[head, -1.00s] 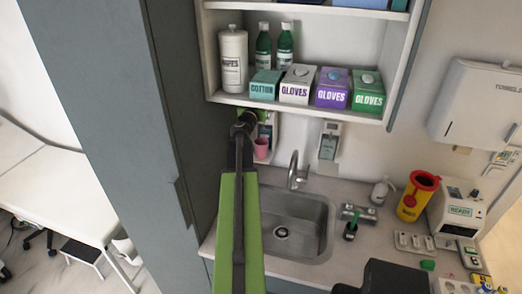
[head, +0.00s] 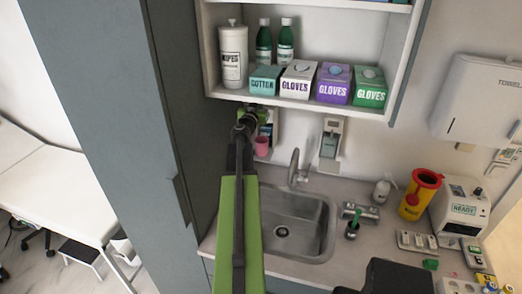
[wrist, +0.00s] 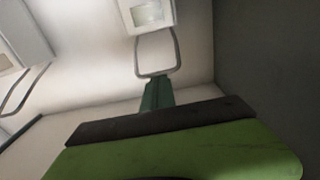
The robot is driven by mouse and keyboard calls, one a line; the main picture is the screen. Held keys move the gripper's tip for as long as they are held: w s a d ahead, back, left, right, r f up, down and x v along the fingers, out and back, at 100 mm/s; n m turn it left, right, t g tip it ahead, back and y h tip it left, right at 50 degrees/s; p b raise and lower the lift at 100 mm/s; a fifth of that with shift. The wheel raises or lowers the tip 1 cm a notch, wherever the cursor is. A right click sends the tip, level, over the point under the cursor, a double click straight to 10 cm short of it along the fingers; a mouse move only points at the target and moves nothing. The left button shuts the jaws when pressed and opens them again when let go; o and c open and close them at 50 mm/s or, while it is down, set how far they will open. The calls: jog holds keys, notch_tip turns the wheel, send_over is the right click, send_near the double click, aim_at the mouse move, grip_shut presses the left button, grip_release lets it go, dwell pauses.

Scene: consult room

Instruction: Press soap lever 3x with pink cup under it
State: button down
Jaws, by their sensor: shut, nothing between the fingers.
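The near soap dispenser (head: 273,117) hangs on the wall under the cabinet, partly hidden by my arm. The pink cup (head: 262,146) shows just below it, beside my wrist. In the wrist view, a white dispenser (wrist: 148,13) is at the top, with its wire loop lever (wrist: 177,52) hanging down. My gripper (wrist: 157,82) is shut and empty, its dark green fingertips close to the bottom of that loop. I cannot tell whether they touch. In the head view the gripper is mostly hidden behind the wrist. The cup does not show in the wrist view.
A second dispenser (head: 331,137) hangs to the right; another wire lever (wrist: 22,92) shows left in the wrist view. The tap (head: 294,166) and sink (head: 300,222) are below. The cabinet shelf (head: 300,104) overhangs, and a tall grey panel (head: 170,130) stands close on the left.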

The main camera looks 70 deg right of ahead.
notch_tip(320, 180, down, 2)
jog(key=shift+f+b, duration=0.25)
jog(key=shift+b, duration=0.85)
notch_tip(320, 180, up, 5)
jog(key=p, duration=0.5)
jog(key=shift+d, duration=0.15)
jog(key=shift+f, duration=0.2)
